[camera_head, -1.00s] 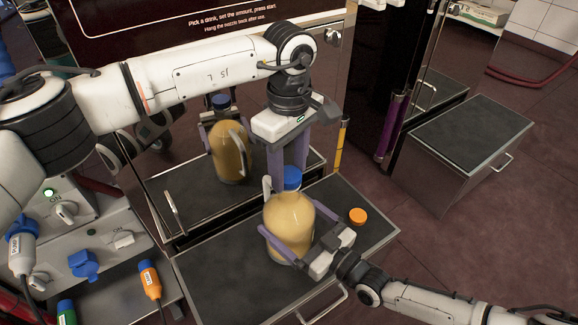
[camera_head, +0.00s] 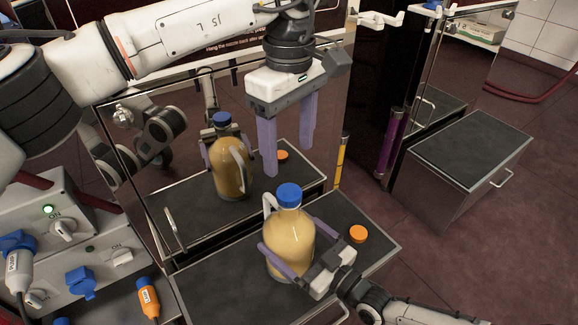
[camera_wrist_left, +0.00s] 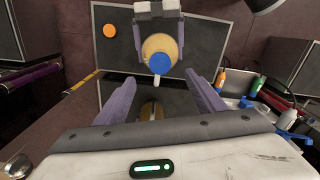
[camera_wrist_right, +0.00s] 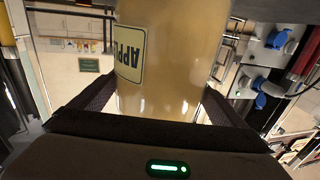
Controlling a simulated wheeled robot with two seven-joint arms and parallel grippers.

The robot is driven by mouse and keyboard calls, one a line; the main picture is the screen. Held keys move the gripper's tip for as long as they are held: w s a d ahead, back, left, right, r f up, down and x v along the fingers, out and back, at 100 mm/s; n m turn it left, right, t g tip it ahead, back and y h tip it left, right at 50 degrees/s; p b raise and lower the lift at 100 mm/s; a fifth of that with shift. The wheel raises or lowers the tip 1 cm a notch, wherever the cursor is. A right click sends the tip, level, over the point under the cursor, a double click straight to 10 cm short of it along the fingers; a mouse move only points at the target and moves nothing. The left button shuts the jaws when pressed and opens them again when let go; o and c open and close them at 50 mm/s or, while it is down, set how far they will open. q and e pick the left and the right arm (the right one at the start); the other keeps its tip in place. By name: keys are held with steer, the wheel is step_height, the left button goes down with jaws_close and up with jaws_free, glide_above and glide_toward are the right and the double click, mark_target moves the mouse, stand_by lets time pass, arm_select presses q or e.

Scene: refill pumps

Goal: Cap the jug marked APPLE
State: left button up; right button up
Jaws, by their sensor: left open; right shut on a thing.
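The jug (camera_head: 291,243) stands upright on the dark tray, full of pale yellow liquid, its blue cap (camera_head: 289,195) on its mouth. Its APPLE label (camera_wrist_right: 130,55) shows upside down in the right wrist view. My right gripper (camera_head: 290,236) is shut around the jug's body from the front right. My left gripper (camera_head: 288,160) is open and empty, pointing down above and behind the cap, clear of it. In the left wrist view the blue cap (camera_wrist_left: 160,64) lies beyond its fingertips (camera_wrist_left: 162,85). Whether the cap is fully tightened cannot be told.
An orange cap (camera_head: 358,233) lies on the tray (camera_head: 215,287), right of the jug. The shiny panel behind mirrors the jug and grippers. Plugs and switches sit on a grey box (camera_head: 95,235) at left. A dark-topped drawer (camera_head: 470,140) is at right.

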mark_target(309, 251)
arm_select(q)
step_height(309, 251, up, 2)
steer(key=shift+r, duration=0.1)
arm_select(e)
steer(key=shift+d, duration=0.1)
steer(key=o, duration=1.7)
steer(key=shift+o, duration=0.2)
steer(key=p+v, duration=0.3)
steer(key=v, duration=0.6)
steer(key=shift+s+d+r, duration=0.1)
steer(key=shift+s+d, duration=0.05)
steer(key=shift+s, duration=0.05)
arm_select(q)
step_height(309, 251, up, 3)
steer(key=shift+r, duration=0.1)
arm_select(e)
steer(key=shift+s+d, duration=0.25)
steer(key=shift+d, duration=0.05)
